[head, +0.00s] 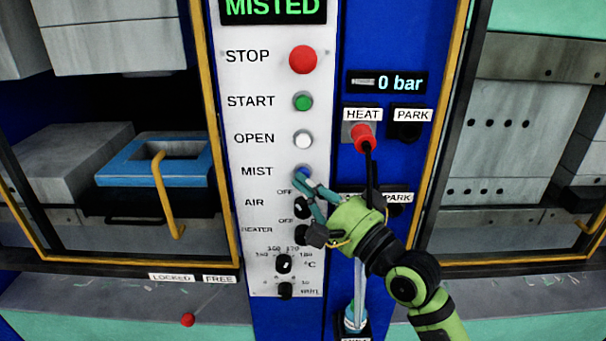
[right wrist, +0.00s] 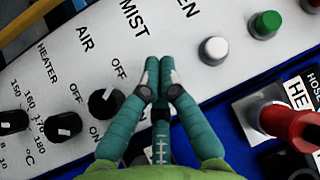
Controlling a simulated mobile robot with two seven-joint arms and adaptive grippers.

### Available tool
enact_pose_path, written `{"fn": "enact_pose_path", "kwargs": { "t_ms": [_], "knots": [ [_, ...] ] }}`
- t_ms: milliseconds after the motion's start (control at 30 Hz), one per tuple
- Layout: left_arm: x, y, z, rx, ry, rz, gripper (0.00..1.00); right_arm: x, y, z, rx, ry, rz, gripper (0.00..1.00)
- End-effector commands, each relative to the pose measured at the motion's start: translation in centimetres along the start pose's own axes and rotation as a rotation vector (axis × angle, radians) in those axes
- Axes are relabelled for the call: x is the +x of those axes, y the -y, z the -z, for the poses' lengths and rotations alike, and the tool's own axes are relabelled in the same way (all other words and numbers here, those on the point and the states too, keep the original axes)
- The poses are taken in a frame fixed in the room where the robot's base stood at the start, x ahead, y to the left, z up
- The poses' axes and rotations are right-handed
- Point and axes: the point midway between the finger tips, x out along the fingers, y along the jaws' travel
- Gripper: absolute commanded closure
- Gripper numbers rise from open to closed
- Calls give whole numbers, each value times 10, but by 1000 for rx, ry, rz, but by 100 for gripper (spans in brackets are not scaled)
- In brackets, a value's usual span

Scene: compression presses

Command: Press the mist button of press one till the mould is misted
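The white control panel (head: 255,120) has a blue button (head: 303,170) beside the label MIST in the head view. The display (head: 272,8) above the panel reads MISTED in green letters. My right gripper (head: 308,187) reaches up from the lower right, with its fingertips at the lower edge of the blue button. I cannot tell if they touch it. In the right wrist view the gripper (right wrist: 157,78) has its teal fingers closed together with nothing between them, and they hide the mist button. My left gripper is not in view.
Red STOP (head: 303,59), green START (head: 303,101) and white OPEN (head: 303,139) buttons sit above. AIR (head: 303,207) and heater knobs sit below. A blue frame (head: 150,165) with a yellow handle stands left.

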Motion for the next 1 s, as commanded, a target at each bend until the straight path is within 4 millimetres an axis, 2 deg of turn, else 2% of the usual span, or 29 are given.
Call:
{"fn": "enact_pose_path", "kwargs": {
  "t_ms": [167,567,1000],
  "knots": [
    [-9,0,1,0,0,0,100,-7,4,-6,0,-1,-2,100],
    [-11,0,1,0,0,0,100,-10,4,-9,0,0,-2,100],
    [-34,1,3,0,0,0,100,-38,16,-36,1,0,-2,100]
  ]
}}
